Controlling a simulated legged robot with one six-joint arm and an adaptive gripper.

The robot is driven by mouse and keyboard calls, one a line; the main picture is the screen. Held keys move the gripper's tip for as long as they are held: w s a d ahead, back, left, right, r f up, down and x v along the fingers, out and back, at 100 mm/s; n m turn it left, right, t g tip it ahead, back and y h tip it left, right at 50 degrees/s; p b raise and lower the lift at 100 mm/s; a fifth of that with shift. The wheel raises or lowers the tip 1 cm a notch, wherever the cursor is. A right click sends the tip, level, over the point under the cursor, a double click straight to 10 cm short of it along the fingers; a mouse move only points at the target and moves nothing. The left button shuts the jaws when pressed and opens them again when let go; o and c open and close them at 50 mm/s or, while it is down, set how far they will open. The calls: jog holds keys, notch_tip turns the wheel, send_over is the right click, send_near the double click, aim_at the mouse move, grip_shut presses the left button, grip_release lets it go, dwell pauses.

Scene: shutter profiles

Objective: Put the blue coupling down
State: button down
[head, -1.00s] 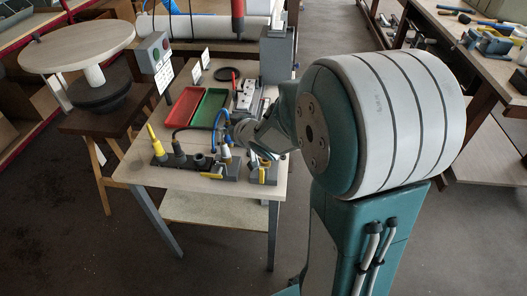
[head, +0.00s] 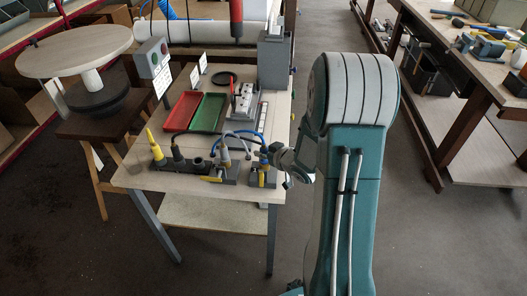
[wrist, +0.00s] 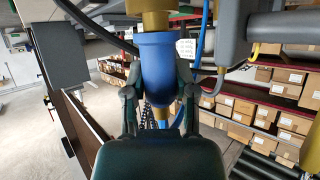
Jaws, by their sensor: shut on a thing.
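My gripper (wrist: 158,105) is shut on the blue coupling (wrist: 158,68) in the wrist view, one finger on each side of it. Brass-coloured parts (wrist: 150,18) show at its ends. In the head view the blue coupling (head: 264,149) is at the front right of the small table, above a grey block with a yellow lever (head: 265,178). My gripper (head: 279,160) reaches it from the right and its fingertips are hard to make out. I cannot tell whether the coupling touches the block.
A grey holder (head: 197,166) with several plugs stands to the left. Blue hoses (head: 240,134) loop behind the coupling. Red (head: 184,111) and green (head: 208,112) trays lie farther back. A grey box (head: 273,60) stands at the back right. Open floor lies right of the table.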

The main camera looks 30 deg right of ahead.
jog(key=shift+d+f, duration=0.1)
jog(key=shift+f, duration=0.4)
jog(key=shift+c, duration=2.1)
grip_release()
jog(key=shift+f, duration=0.1)
